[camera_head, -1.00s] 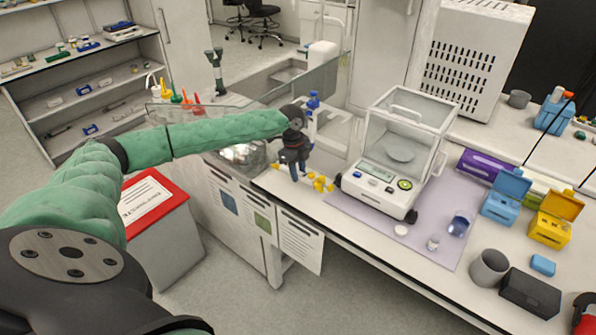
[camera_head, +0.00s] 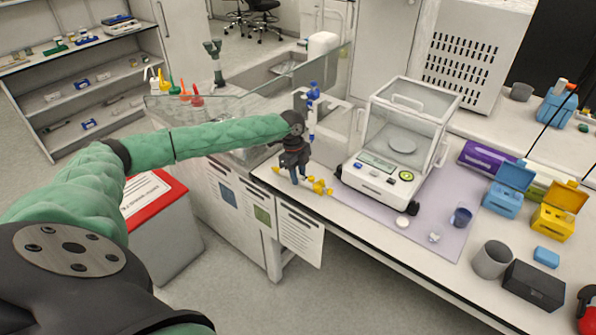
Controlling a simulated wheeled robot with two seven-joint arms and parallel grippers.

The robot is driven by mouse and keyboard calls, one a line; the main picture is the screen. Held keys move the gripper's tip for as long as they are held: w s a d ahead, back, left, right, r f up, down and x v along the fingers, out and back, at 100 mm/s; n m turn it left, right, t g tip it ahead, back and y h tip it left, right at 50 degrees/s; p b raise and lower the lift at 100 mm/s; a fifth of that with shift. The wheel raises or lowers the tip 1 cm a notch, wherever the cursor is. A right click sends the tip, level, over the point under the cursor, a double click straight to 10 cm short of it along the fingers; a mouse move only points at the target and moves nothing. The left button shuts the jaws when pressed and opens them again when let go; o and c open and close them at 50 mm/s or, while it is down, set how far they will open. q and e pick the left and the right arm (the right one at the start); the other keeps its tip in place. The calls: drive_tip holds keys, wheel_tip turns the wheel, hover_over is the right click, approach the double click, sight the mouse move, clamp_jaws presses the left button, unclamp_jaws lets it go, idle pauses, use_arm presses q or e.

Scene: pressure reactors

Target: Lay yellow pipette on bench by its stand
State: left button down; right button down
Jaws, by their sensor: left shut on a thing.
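My left gripper (camera_head: 297,178) is at the front left edge of the bench (camera_head: 375,232), left of the balance. It is shut on the yellow pipette (camera_head: 319,186), whose yellow parts stick out on both sides of the jaws. The pipette is roughly level, low over or touching the bench; I cannot tell which. The middle of the pipette is hidden by the gripper. The pipette stand (camera_head: 330,108), partly hidden by my arm, is just behind, with a blue pipette (camera_head: 312,108) upright at it. My right gripper is not in view.
A glass-cased balance (camera_head: 385,165) stands on a purple mat (camera_head: 440,230) close to the right of the gripper. A clear shield (camera_head: 300,85) rises behind my left arm. Cups and blue and yellow boxes stand farther right. Paper sheets (camera_head: 300,235) hang from the bench front.

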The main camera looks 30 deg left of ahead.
use_arm(q)
drive_tip(key=shift+f, duration=0.3)
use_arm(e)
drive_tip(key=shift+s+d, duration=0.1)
use_arm(q)
drive_tip(key=c, duration=1.1)
unclamp_jaws()
drive_tip(key=shift+o, duration=0.2)
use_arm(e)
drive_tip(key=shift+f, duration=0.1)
use_arm(q)
drive_tip(key=shift+r, duration=0.2)
drive_tip(key=r+b, duration=0.1)
drive_tip(key=r, duration=0.3)
drive_tip(key=a+r+b, duration=0.1)
drive_tip(key=r, duration=0.1)
drive_tip(key=shift+w+r+b, duration=0.1)
drive_tip(key=shift+b, duration=0.25)
drive_tip(key=shift+a+r, duration=0.15)
drive_tip(key=shift+r, duration=0.4)
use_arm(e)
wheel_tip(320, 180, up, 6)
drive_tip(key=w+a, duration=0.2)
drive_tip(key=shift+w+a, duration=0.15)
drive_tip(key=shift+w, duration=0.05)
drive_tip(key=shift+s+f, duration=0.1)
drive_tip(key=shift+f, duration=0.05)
